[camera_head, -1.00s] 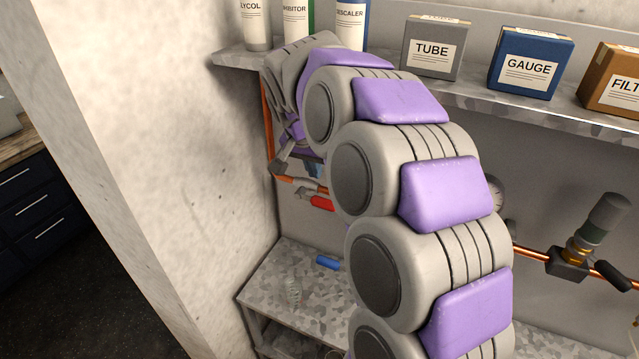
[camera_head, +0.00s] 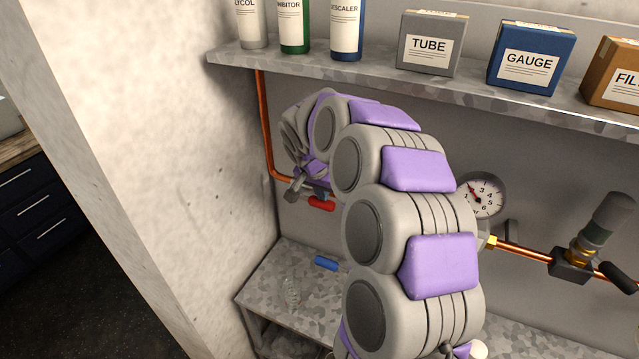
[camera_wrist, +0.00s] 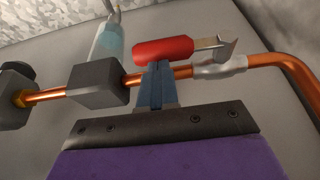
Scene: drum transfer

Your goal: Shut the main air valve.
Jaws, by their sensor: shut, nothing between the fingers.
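The valve has a red lever handle (camera_wrist: 163,50) on a grey metal arm, above a silver valve body (camera_wrist: 219,68) on a copper pipe (camera_wrist: 176,73). The handle lies roughly along the pipe in the wrist view. It also shows in the head view (camera_head: 321,204), below the end of my arm. My gripper (camera_wrist: 157,68) is shut and empty. Its blue fingertips overlap the pipe just below the handle in the wrist view; whether they touch either is unclear. In the head view my arm hides most of the gripper and part of the pipe.
A shelf (camera_head: 390,78) with bottles and boxes runs above my arm. A pressure gauge (camera_head: 482,196) and a dark-handled fitting (camera_head: 600,238) sit along the pipe to the right. A concrete wall edge (camera_head: 150,150) stands at left. A blue cylinder (camera_head: 326,263) lies on the lower bench.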

